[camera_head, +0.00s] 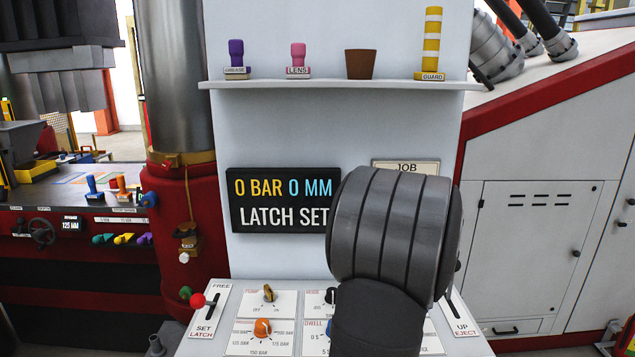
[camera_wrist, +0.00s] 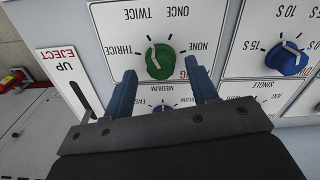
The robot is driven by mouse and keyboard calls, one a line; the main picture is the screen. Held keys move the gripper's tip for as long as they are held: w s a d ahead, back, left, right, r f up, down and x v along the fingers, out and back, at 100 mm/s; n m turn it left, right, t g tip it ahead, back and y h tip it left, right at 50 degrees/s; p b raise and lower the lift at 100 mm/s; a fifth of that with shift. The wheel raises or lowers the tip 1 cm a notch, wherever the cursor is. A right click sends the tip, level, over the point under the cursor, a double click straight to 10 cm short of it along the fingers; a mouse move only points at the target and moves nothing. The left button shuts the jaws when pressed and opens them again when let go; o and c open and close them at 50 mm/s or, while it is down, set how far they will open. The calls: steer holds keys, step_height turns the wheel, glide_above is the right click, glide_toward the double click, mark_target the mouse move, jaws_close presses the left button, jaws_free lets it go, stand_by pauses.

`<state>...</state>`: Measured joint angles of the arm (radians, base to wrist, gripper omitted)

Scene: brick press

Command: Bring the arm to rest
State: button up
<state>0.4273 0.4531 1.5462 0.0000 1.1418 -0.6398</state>
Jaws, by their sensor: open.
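My gripper (camera_wrist: 161,72) shows in the wrist view, its two blue fingers apart with nothing held between them. The fingertips are on either side of a green knob (camera_wrist: 160,62) marked NONE, ONCE, TWICE and THRICE; I cannot tell whether they touch it. In the head view my dark grey arm reaches over the right part of the sloping control panel (camera_head: 208,345), and the gripper is hidden behind it. The display (camera_head: 283,202) reads 0 BAR 0 MM and LATCH SET.
The panel also carries a red-balled latch lever (camera_head: 197,300), an orange knob (camera_head: 263,328) and a blue knob (camera_wrist: 287,58). An UP/EJECT slot (camera_wrist: 83,98) is beside the green knob. A shelf (camera_head: 340,85) above holds stamps, a brown cup and a striped guard block.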

step_height(320, 180, up, 15)
step_height(320, 180, down, 17)
steer(key=shift+s+r, duration=0.1)
steer(key=shift+r, duration=0.05)
steer(key=m, duration=0.4)
steer(key=shift+a+m, duration=0.1)
steer(key=shift+m, duration=0.2)
steer(key=m, duration=0.5)
steer(key=shift+r, duration=2.65)
